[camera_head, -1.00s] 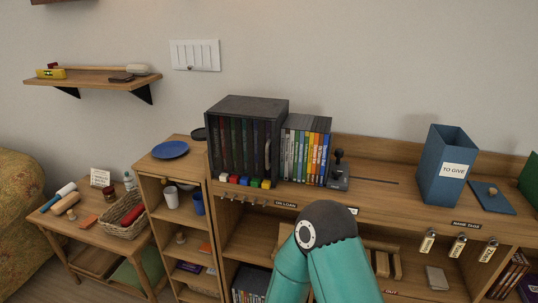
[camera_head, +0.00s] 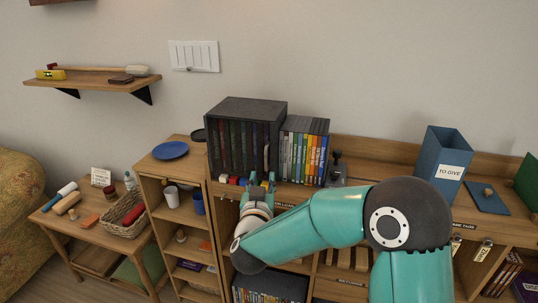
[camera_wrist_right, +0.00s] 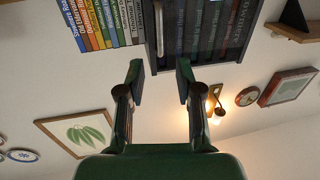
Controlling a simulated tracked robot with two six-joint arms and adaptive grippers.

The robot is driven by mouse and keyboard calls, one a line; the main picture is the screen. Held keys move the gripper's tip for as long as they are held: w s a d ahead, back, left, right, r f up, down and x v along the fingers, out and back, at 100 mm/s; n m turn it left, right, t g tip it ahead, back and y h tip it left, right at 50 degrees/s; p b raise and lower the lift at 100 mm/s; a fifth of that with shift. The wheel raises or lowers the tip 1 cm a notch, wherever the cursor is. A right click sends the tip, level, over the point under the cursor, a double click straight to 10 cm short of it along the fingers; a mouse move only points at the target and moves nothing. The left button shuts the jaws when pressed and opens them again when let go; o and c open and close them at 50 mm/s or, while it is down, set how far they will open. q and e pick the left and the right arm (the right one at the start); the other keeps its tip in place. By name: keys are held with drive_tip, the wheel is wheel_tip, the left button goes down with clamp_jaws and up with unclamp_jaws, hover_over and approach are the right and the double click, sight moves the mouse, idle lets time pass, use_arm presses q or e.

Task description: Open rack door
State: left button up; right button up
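The dark rack (camera_head: 247,108) stands on the shelf top, with a row of dark cases behind its front door, which looks closed. The door's vertical handle (camera_head: 267,156) is at the door's right side, just above my right gripper (camera_head: 262,179). In the right wrist view the rack (camera_wrist_right: 151,36) and its pale handle (camera_wrist_right: 159,26) are at the top. There my right gripper (camera_wrist_right: 160,72) is open and empty, and the handle lies between and beyond the fingertips, with no contact visible. My left gripper is not in view.
Small coloured blocks (camera_head: 233,181) sit along the rack's front, partly hidden by my gripper. Upright DVD cases (camera_head: 304,150) stand right against the rack, with a dark stand (camera_head: 336,170) beside them. A blue "TO GIVE" box (camera_head: 446,165) stands farther right.

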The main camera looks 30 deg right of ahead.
sight(266, 167)
drive_tip(key=p+x, duration=0.2)
drive_tip(key=x, duration=0.9)
drive_tip(key=shift+p, duration=0.4)
clamp_jaws()
